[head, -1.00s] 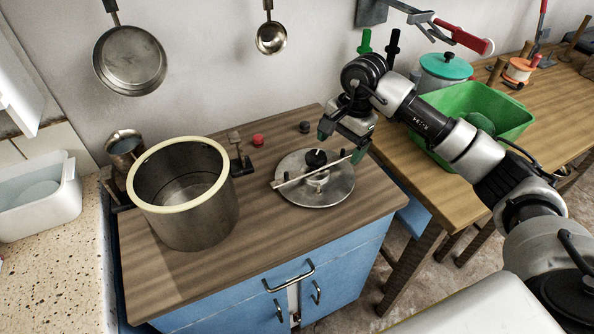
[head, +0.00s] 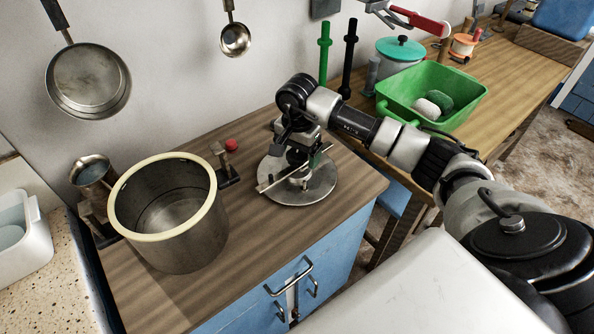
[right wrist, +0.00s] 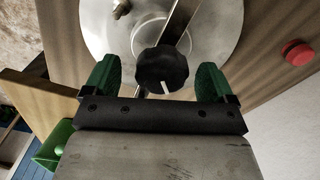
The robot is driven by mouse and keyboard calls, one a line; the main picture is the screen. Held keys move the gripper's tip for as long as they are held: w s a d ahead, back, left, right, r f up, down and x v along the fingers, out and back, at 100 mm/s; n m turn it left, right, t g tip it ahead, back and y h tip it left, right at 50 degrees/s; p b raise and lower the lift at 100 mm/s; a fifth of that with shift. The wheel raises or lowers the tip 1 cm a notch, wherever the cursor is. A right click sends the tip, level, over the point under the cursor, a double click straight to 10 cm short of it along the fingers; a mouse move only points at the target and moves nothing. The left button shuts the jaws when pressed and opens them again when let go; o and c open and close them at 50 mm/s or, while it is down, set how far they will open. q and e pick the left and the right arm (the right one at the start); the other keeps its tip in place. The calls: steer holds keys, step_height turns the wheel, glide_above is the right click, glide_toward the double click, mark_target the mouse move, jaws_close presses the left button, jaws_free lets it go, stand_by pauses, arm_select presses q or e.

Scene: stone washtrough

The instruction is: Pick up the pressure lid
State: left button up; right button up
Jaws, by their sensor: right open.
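The pressure lid (head: 312,191) is a round metal disc with a bar across its top. It lies flat on the wooden counter, right of the open pot (head: 175,240). In the right wrist view the lid (right wrist: 95,30) has a black knob (right wrist: 162,70) at its centre. My right gripper (head: 306,157) is over the lid and partly hides the knob in the head view. In the right wrist view its green fingers (right wrist: 158,82) are open, one on each side of the knob. I cannot tell whether they touch it. My left gripper is not in view.
A metal jug (head: 92,170) stands left of the pot. A green tub (head: 395,95) stands on the right-hand table. The counter's front strip is clear.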

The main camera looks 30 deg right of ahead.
mark_target(297, 170)
steer(key=shift+w+f, duration=0.1)
steer(key=shift+f, duration=1.2)
steer(key=shift+r, duration=0.1)
jaws_close()
